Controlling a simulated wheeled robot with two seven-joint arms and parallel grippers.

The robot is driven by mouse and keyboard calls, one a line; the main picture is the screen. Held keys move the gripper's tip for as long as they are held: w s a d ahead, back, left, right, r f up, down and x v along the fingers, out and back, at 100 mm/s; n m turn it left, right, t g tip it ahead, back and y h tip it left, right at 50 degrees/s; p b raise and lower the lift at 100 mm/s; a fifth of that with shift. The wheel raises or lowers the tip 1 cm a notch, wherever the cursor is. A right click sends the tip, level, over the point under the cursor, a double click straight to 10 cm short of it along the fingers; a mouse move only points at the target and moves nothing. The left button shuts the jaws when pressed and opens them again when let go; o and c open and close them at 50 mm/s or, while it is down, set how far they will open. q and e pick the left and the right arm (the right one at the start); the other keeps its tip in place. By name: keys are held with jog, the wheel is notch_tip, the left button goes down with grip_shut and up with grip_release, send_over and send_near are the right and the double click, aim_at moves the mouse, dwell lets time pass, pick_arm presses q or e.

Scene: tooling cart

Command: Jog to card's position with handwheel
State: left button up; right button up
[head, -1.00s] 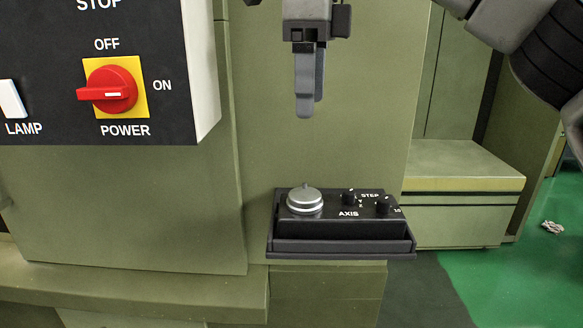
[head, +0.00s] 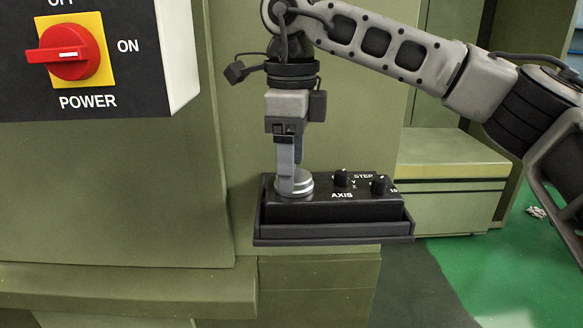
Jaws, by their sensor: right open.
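The silver handwheel (head: 306,187) sits at the left end of a black pendant box (head: 330,211). The box also carries two small black knobs, the axis knob (head: 341,178) and the step knob (head: 379,185). My right gripper (head: 292,188) points straight down at the handwheel, its fingers in front of and over the wheel's left part. Its jaws are open; whether a finger touches the wheel I cannot tell. The card is not in view. My left gripper is not in view.
The black box rests in a ledge-like holder (head: 335,232) on the green machine. A control panel with a red power switch (head: 68,52) juts out at upper left. A green step-like block (head: 450,160) stands at right, with green floor beyond.

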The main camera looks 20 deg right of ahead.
jog(key=shift+f, duration=0.7)
jog(key=c, duration=1)
jog(key=shift+m, duration=0.3)
